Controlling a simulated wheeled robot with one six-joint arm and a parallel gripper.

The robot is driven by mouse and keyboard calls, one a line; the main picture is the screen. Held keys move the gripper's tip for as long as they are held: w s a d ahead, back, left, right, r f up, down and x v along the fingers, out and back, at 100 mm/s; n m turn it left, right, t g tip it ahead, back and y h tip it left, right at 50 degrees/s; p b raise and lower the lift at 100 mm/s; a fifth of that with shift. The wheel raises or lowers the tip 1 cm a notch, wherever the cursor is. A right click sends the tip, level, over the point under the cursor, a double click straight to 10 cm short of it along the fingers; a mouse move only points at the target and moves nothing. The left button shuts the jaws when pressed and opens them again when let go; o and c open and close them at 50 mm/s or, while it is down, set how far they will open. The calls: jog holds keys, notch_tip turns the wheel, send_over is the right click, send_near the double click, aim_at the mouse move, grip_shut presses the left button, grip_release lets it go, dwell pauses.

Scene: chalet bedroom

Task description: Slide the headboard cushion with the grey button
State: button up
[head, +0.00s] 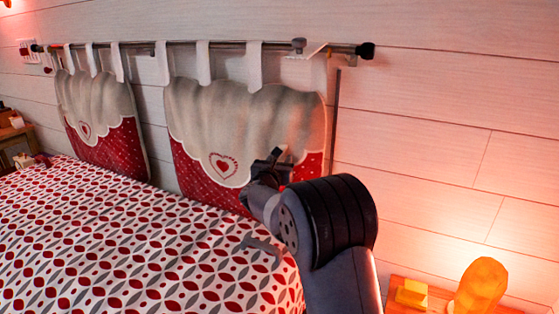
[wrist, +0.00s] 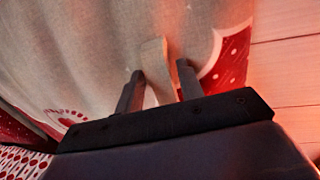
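Two headboard cushions hang by white loops from a metal rod (head: 225,45). The right cushion (head: 235,115) is beige above and red below, with a heart patch; the left cushion (head: 98,98) looks alike. My gripper (head: 273,160) is in front of the right cushion's lower right part. In the wrist view my gripper (wrist: 160,78) is open, its fingers on either side of a pale upright strip (wrist: 155,62) against the cushion (wrist: 90,50).
The bed (head: 120,240) with a red and grey patterned cover lies below the cushions. A glowing lamp (head: 481,287) and a yellow block (head: 411,293) stand on a wooden nightstand at the lower right. The plank wall right of the cushions is bare.

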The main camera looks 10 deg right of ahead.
aim_at(265, 149)
grip_shut()
dwell(0.5)
jog(key=w+a, duration=0.2)
jog(key=a, duration=0.1)
jog(key=w+a, duration=0.2)
jog(key=shift+a, duration=0.25)
grip_release()
